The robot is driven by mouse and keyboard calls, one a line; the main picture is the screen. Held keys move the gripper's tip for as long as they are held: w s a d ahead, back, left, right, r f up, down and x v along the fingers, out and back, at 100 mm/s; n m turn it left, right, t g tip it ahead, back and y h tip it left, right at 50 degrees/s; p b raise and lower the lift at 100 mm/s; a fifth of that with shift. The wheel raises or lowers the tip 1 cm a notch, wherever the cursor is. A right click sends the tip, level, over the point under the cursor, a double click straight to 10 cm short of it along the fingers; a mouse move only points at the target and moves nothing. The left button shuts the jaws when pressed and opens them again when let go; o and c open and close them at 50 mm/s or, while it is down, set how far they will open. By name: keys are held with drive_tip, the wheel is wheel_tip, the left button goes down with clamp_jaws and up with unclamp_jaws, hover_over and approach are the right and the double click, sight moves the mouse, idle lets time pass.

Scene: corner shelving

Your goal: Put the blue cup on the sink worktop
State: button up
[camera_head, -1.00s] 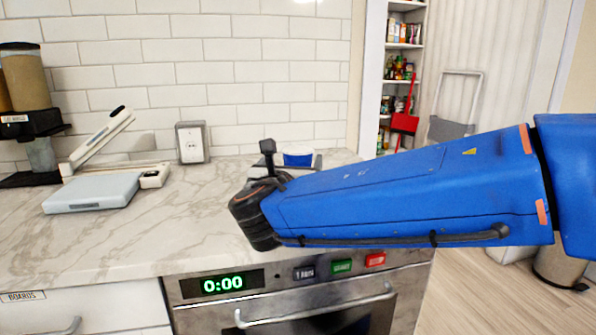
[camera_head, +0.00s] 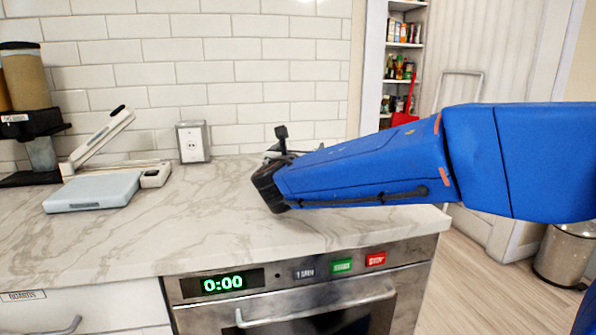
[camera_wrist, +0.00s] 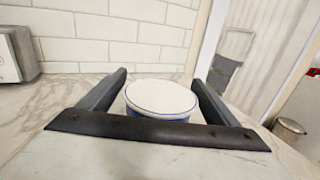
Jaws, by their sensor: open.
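The blue cup (camera_wrist: 161,97) shows in the wrist view with a pale round top edged by a thin blue line and a strip of blue side below. It stands upright on the marble worktop (camera_head: 200,225) near the back wall. My gripper (camera_wrist: 158,78) is open, with one finger on each side of the cup. Whether the fingers touch it I cannot tell. Its lower part is hidden behind my gripper's dark crossbar. In the head view my arm and wrist hide the cup. No sink shows in either view.
A white socket box (camera_head: 193,142) stands against the tiled wall, left of my wrist. An oven (camera_head: 300,290) is below the worktop. The worktop's front middle is clear.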

drive_tip(key=shift+w, duration=0.45)
drive_tip(key=c, duration=1.5)
